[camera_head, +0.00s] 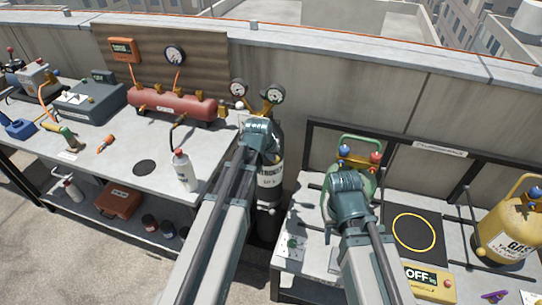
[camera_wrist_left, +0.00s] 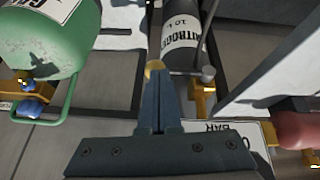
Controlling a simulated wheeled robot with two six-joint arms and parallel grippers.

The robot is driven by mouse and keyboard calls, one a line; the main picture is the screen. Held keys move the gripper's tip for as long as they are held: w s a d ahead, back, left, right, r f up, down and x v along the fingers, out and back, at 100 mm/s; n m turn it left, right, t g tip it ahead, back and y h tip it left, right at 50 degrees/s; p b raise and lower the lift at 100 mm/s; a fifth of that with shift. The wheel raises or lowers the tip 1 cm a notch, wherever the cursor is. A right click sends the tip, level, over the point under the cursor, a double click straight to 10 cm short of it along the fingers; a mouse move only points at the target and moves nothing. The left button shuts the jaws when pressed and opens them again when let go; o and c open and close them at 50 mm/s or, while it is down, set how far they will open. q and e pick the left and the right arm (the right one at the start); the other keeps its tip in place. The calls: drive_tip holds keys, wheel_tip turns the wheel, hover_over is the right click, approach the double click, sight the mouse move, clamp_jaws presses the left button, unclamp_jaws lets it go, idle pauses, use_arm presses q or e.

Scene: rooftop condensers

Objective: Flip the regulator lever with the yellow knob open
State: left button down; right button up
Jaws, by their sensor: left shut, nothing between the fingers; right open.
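The nitrogen cylinder (camera_head: 270,173) stands upright in the gap between the two benches, with two round gauges (camera_head: 275,94) at its top. In the left wrist view, the yellow knob (camera_wrist_left: 154,68) is at the tips of my left gripper (camera_wrist_left: 162,75), partly hidden behind them. I cannot tell whether they touch. My left gripper (camera_head: 258,130) is shut and empty in front of the regulator and hides most of it in the head view. A grey-knobbed lever (camera_wrist_left: 207,73) sits on brass fittings (camera_wrist_left: 203,102) beside it. My right gripper (camera_head: 349,181) is open in front of the green cylinder (camera_head: 364,181).
The right bench holds a black mat with a yellow ring (camera_head: 414,255) and a yellow gas cylinder (camera_head: 510,222). A wall runs behind both benches.

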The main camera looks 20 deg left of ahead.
use_arm(q)
drive_tip(key=shift+d+f, duration=0.1)
drive_tip(key=shift+f, duration=0.05)
use_arm(e)
drive_tip(key=shift+f, duration=0.15)
use_arm(q)
wheel_tip(320, 180, down, 10)
drive_tip(key=a+m+t+y+b, duration=0.2)
drive_tip(key=m+y+b, duration=0.3)
drive_tip(key=y+b, duration=0.9)
drive_tip(key=b, duration=1.2)
drive_tip(key=shift+a+t, duration=0.4)
use_arm(e)
wheel_tip(320, 180, down, 26)
use_arm(q)
drive_tip(key=shift+w+a+f+b, duration=0.1)
drive_tip(key=shift+a+b, duration=0.05)
drive_tip(key=shift+b, duration=0.15)
use_arm(e)
drive_tip(key=shift+d+f, duration=0.1)
drive_tip(key=shift+f, duration=0.1)
